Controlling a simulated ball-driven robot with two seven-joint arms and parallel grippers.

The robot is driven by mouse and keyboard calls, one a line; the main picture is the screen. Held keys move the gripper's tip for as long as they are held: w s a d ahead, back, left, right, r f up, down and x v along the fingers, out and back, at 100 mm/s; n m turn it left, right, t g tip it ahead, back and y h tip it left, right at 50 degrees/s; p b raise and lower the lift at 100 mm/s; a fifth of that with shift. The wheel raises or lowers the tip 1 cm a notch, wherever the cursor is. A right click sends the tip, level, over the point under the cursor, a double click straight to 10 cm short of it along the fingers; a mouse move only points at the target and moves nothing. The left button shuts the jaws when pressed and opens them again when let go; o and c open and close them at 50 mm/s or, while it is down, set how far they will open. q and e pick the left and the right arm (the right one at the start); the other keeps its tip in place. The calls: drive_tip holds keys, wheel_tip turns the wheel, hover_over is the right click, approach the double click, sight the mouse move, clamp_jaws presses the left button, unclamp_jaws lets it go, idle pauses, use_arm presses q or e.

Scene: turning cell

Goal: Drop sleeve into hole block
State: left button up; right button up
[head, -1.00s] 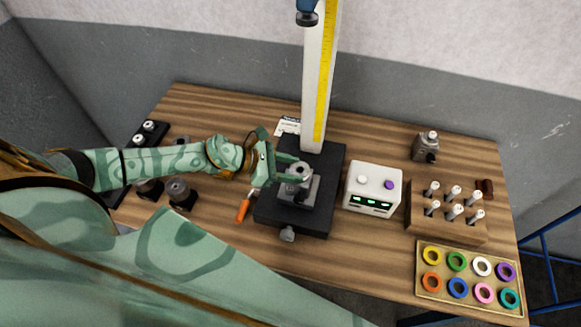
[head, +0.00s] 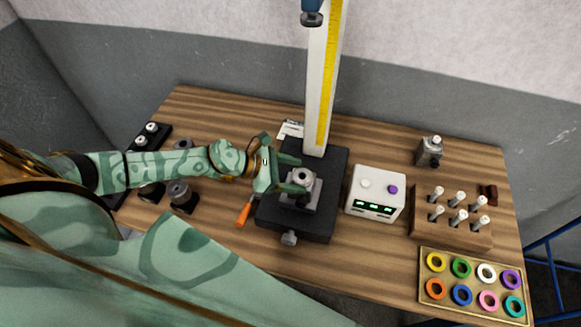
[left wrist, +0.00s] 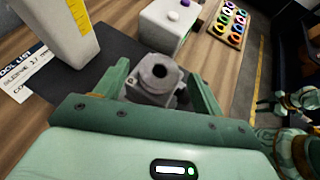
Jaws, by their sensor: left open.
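The sleeve (head: 303,175), a short grey cylinder with a dark bore, stands upright at the grey hole block (head: 314,198) on a black base plate. In the left wrist view the sleeve (left wrist: 147,84) sits at the top of the block (left wrist: 139,97); its lower end is hidden, so I cannot tell how deep it sits. My left gripper (head: 300,174) is open, with one finger on each side of the sleeve; the wrist view shows gaps beside it. A green part at the right edge of the wrist view looks like my right gripper (left wrist: 275,104); its jaws are unclear.
A white column (head: 319,100) with a yellow scale rises behind the plate. A white box (head: 376,192) with green displays stands right of it, then a wooden pin rack (head: 450,232) and a tray of coloured rings (head: 472,285). An orange-handled tool (head: 244,213) lies left of the plate.

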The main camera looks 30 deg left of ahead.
use_arm(q)
drive_tip(key=b+v, duration=0.1)
drive_tip(key=v, duration=1.5)
idle(0.3)
